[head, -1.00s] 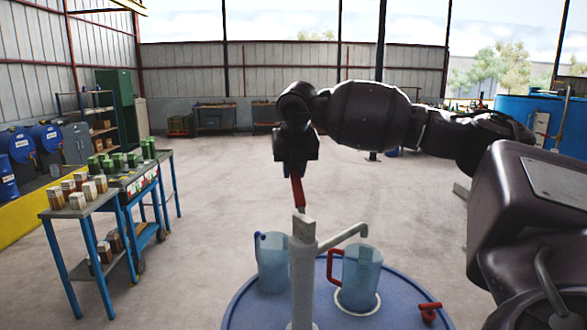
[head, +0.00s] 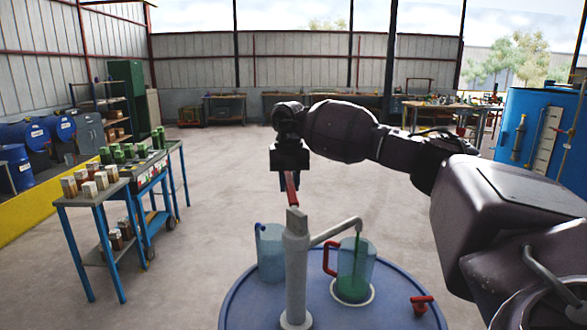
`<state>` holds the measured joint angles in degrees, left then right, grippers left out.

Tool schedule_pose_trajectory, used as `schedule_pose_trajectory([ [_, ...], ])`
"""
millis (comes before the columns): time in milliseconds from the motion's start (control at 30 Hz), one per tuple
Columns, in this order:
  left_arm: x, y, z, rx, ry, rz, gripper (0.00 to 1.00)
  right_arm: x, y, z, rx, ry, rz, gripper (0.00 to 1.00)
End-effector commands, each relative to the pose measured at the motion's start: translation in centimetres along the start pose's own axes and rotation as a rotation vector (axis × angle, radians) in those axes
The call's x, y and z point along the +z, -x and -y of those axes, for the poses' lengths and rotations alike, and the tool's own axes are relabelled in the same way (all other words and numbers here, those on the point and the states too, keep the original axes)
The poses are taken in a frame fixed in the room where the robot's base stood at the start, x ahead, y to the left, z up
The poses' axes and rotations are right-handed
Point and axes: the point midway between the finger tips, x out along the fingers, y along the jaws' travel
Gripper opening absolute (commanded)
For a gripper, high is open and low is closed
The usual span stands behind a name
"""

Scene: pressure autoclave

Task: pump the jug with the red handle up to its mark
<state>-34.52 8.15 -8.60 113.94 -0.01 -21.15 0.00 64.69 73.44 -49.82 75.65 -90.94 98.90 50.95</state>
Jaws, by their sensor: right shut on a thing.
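The clear jug with the red handle (head: 367,267) stands on the blue drum top (head: 245,301) within a pale ring. A green stream falls into it from the pump spout (head: 337,229), and green liquid lies in its bottom. I cannot make out its mark. The grey hand pump (head: 295,262) stands upright to its left. My right gripper (head: 290,180) is shut on the red pump lever (head: 292,190), above the pump column. A second jug with a blue handle (head: 271,262) stands behind the pump on the left and looks empty. My left gripper is not in view.
A red fitting (head: 422,304) sits on the drum top at the right. A blue-legged table (head: 88,199) with small boxes stands at the left. A large blue tank (head: 535,135) stands at the right back. The floor behind the drum is clear.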

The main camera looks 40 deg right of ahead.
Motion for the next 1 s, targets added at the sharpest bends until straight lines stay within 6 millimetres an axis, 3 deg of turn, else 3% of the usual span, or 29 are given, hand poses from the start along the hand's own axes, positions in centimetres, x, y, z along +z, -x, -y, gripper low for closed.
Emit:
schedule_pose_trajectory([
  [200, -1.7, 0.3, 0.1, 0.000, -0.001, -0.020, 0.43, -0.2, -2.7, 0.0, -0.001, -0.002, -0.182, 0.00],
  [500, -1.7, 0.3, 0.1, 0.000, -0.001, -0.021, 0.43, -0.5, -5.4, 0.0, 0.000, -0.001, -0.349, 0.00],
  [1000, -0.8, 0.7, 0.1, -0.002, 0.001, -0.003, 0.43, -0.8, -6.4, 0.0, -0.001, 0.001, -0.417, 0.00],
])
